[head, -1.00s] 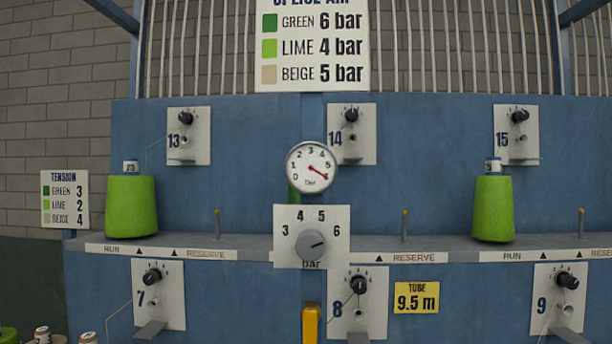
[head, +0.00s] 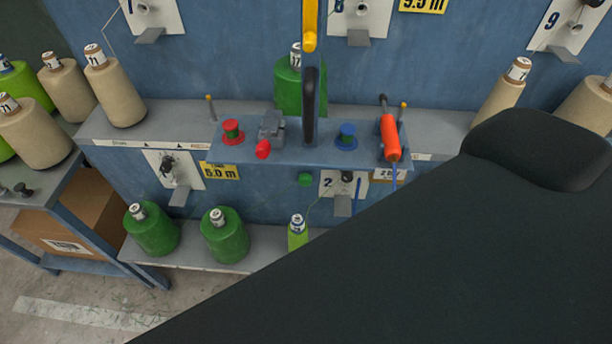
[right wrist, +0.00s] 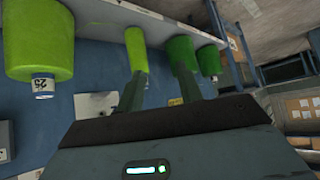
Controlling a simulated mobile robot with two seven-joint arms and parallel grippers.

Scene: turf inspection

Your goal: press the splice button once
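In the head view a blue-grey panel (head: 285,152) sticks out from the rack. It carries a grey device (head: 271,130) with a red knob (head: 263,149), a red spool-shaped piece (head: 232,131) and a blue one (head: 347,137). A round green button-like piece (head: 305,180) sits just below the panel's front. I see no readable label saying which is the splice button. My right gripper (right wrist: 161,75) shows in the right wrist view with two fingers apart and nothing between them. In the head view my dark arm hides the lower right. My left gripper is not in view.
An orange tool (head: 389,135) hangs at the panel's right, and a black upright handle (head: 311,105) stands at its middle. Beige cones (head: 115,90) and green cones (head: 224,235) stand on shelves. A cardboard box (head: 70,225) sits under the left table.

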